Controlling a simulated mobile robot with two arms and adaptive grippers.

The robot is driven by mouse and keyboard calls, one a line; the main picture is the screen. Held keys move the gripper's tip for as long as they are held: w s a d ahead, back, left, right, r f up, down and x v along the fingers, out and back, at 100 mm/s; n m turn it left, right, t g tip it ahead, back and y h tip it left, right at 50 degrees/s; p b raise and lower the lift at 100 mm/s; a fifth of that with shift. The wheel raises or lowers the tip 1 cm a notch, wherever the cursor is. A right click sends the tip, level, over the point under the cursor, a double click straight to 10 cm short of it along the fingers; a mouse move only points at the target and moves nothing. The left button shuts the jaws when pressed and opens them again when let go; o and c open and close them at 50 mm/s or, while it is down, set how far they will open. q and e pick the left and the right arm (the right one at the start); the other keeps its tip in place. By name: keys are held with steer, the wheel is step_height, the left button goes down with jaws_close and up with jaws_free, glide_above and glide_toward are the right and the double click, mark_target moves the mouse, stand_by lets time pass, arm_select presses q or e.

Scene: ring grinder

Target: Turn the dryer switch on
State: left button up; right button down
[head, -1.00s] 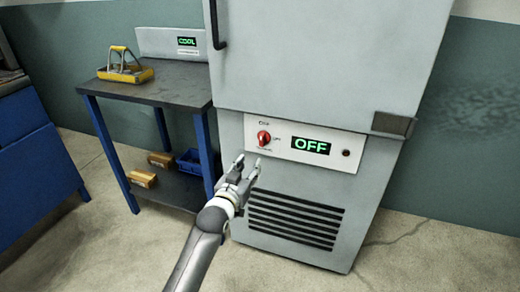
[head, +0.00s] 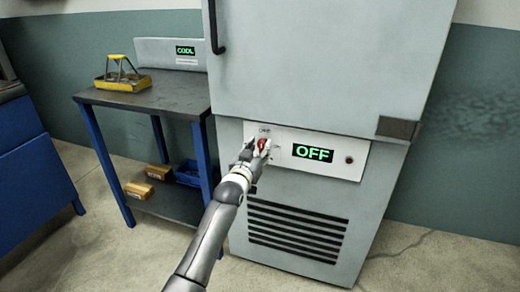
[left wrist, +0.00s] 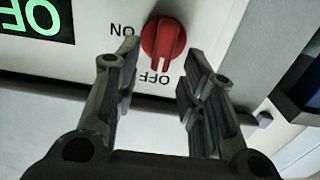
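The dryer (head: 325,60) is a tall grey cabinet with a white control panel (head: 340,165). Its red rotary switch (head: 262,145) sits at the panel's left end, partly hidden by my gripper in the head view. In the left wrist view the red knob (left wrist: 162,40) has its white mark toward the OFF label. The display (head: 313,153) reads OFF in green. My left gripper (head: 257,148) is at the switch. Its fingers (left wrist: 158,75) are open on either side of the knob, with gaps visible. My right gripper is not in view.
A dark table (head: 150,95) with blue legs stands left of the dryer, bearing a yellow carrier (head: 123,80) and a panel with a COOL display (head: 185,50). Small boxes and a blue bin (head: 190,172) are on its lower shelf. Open floor lies in front.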

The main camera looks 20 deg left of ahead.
arm_select(q)
steer(key=shift+w, duration=0.6)
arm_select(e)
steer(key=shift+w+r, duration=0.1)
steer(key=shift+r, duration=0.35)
arm_select(q)
steer(key=shift+c, duration=0.3)
jaws_close()
